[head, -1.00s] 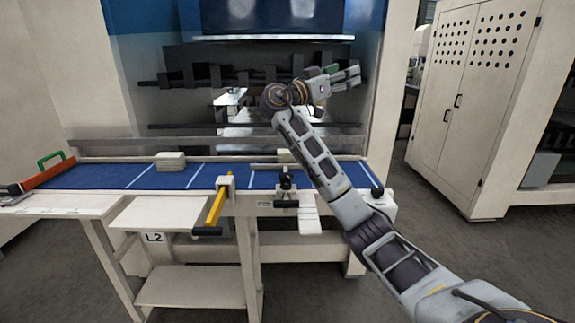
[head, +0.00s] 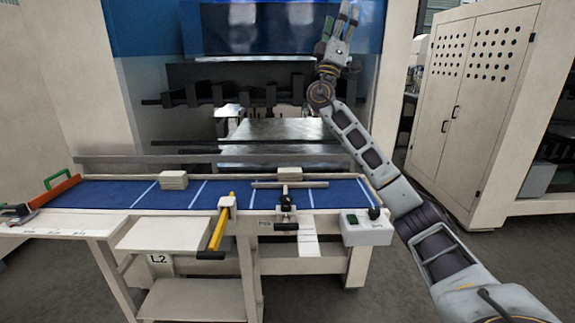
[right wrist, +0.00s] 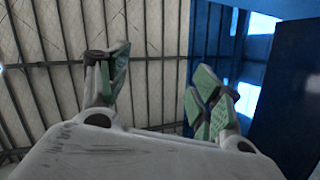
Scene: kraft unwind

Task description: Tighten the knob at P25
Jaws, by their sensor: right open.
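A small black knob (head: 285,203) stands on a dark clamp at the front edge of the blue table (head: 225,196), with a thin bar behind it. A small label (head: 264,223) sits just left of the clamp; its text is too small to read for certain. My right gripper (head: 340,24) is raised high in front of the machine, fingers pointing up, well above and right of the knob. In the right wrist view my right gripper (right wrist: 161,80) is open, with nothing between its fingers. My left gripper is not in view.
A yellow-handled lever (head: 219,228) is on the front edge, left of the knob. A control box (head: 366,231) with a green button and black knob is at the right. Pale blocks (head: 173,180) lie on the table. A cabinet (head: 470,110) stands at the right.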

